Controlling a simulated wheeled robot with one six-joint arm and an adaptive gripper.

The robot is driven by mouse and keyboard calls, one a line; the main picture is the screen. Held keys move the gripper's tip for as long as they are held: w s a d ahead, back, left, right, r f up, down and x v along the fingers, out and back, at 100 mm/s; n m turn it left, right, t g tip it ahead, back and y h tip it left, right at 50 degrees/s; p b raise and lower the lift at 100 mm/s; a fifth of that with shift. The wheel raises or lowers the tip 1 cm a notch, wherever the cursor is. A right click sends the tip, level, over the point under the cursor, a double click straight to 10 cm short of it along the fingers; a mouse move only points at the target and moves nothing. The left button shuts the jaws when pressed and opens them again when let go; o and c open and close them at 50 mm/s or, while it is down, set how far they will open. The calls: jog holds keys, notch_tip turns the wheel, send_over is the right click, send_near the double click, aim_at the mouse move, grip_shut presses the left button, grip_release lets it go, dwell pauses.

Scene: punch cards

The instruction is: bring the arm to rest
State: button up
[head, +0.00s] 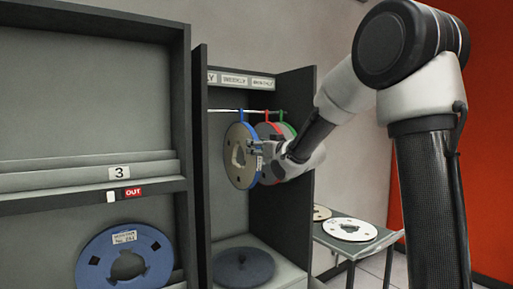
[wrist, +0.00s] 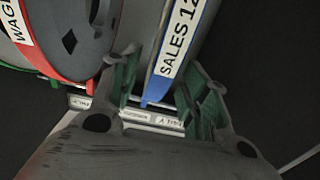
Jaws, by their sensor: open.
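My gripper (head: 258,150) is inside the narrow dark cabinet, at the front edge of the hanging reels. In the wrist view my gripper (wrist: 165,88) has its two green-padded fingers spread. The blue-edged reel (head: 237,160) hangs from the rod by a blue hook. Its blue band (wrist: 176,48), labelled "SALES 12" with the rest cut off, lies between the fingers, with gaps showing at both sides. My arm reaches in from the right and hides part of the reels behind it.
A red-banded reel (wrist: 40,55) labelled "WAG…" hangs close beside the left finger, with a green one beyond. The cabinet's side walls (head: 297,150) are near my wrist. A dark disc (head: 243,267) lies below. A table (head: 370,240) with reels stands right; another blue reel (head: 125,258) stands left.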

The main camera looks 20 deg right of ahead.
jog(key=v, duration=1.1)
jog(key=s+d+f+m+g+h, duration=0.1)
jog(key=s+d+f+g+h, duration=0.25)
jog(key=f, duration=0.45)
jog(key=s+d+f+m+g+h, duration=0.1)
jog(key=s+d+f+g+h, duration=0.3)
jog(key=f, duration=0.3)
jog(key=s+f+m+g+y, duration=0.1)
jog(key=s+g, duration=0.4)
jog(key=s, duration=2.1)
jog(key=shift+s+f+m+y, duration=0.2)
jog(key=shift+f+m+y, duration=0.1)
jog(key=shift+y, duration=0.15)
jog(key=shift+g, duration=0.25)
